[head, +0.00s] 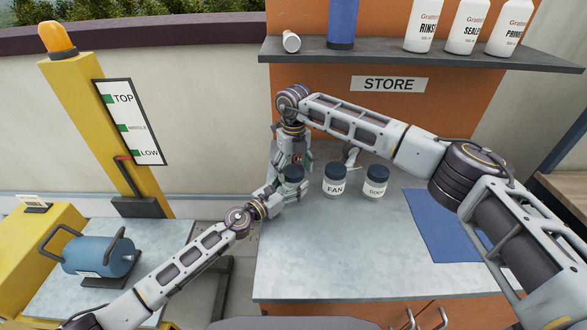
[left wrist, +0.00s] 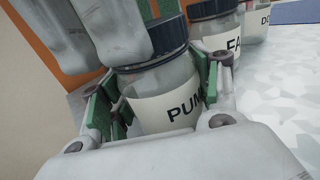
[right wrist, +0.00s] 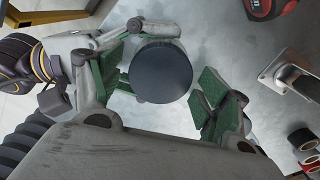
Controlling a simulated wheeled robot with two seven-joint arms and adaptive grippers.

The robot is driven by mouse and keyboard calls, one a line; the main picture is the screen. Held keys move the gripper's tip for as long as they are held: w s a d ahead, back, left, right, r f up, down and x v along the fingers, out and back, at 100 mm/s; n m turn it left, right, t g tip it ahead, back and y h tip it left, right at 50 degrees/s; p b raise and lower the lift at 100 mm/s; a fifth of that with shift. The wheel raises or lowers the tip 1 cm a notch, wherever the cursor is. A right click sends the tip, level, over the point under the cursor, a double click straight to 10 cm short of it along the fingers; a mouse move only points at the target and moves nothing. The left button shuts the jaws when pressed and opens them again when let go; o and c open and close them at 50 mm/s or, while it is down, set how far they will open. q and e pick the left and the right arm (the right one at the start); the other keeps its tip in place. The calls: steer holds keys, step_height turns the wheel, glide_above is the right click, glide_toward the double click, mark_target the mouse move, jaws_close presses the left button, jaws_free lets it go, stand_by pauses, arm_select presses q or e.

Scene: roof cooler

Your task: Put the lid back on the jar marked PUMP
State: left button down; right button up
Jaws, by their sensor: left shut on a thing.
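The jar marked PUMP (left wrist: 165,98) stands upright, clear with a white label. Its dark lid (left wrist: 152,52) sits on its mouth and looks level; I cannot tell whether it is screwed tight. In the head view the lid (head: 293,173) is partly hidden by my grippers. My left gripper (head: 288,187) is shut around the jar's body from the side. My right gripper (head: 298,163) points down from above the jar. In the right wrist view its pads stand apart on either side of the lid (right wrist: 161,71), with a clear gap on the right.
The jar marked FAN (head: 335,181) and another lidded jar (head: 375,182) stand close to the right. A blue mat (head: 440,228) lies further right. Above is a shelf (head: 400,52) with bottles. A tape measure (right wrist: 268,8) and a metal bracket (right wrist: 290,75) lie nearby.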

stand_by(0.3)
steer(key=shift+r, duration=2.25)
steer(key=shift+c, duration=0.2)
steer(key=r, duration=0.2)
steer(key=shift+w+a+r, duration=0.2)
steer(key=shift+w+r, duration=0.1)
steer(key=shift+r, duration=0.05)
steer(key=shift+r+n, duration=0.2)
steer(key=shift+n, duration=0.1)
steer(key=shift+s+r+n, duration=0.1)
steer(key=shift+r+n, duration=0.05)
steer(key=shift+n, duration=0.55)
steer(key=shift+s+d+n, duration=0.1)
steer(key=shift+d+n, duration=0.05)
steer(key=shift+n, duration=1.25)
steer(key=shift+s+d+n, duration=0.1)
steer(key=shift+n, duration=1.3)
